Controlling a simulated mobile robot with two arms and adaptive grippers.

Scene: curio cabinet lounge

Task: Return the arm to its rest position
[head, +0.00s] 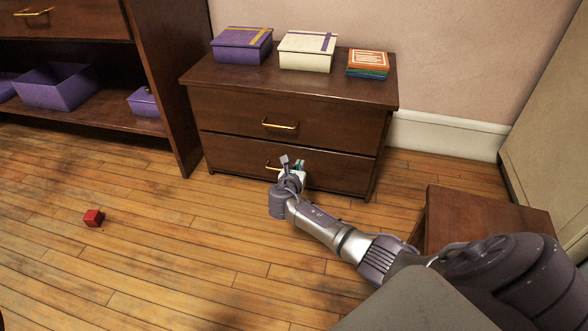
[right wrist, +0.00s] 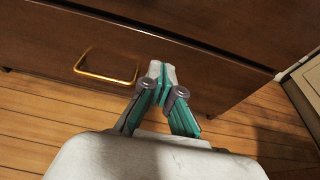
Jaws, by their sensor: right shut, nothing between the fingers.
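My right arm reaches out from the lower right in the head view, and its gripper (head: 292,162) is in front of the lower drawer of a dark wooden cabinet (head: 225,150). In the right wrist view the right gripper (right wrist: 160,70) is shut and empty, its green-lined fingers meeting at the tips. The lower drawer's brass handle (right wrist: 106,66) is to the left of the fingers, apart from them. Both drawers look closed. My left gripper is in neither view.
On the cabinet stand a purple box (head: 241,46), a cream box (head: 306,52) and a stack of books (head: 367,63). A small wooden table (head: 470,215) stands near my right arm. Open shelves (head: 110,115) are at the left.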

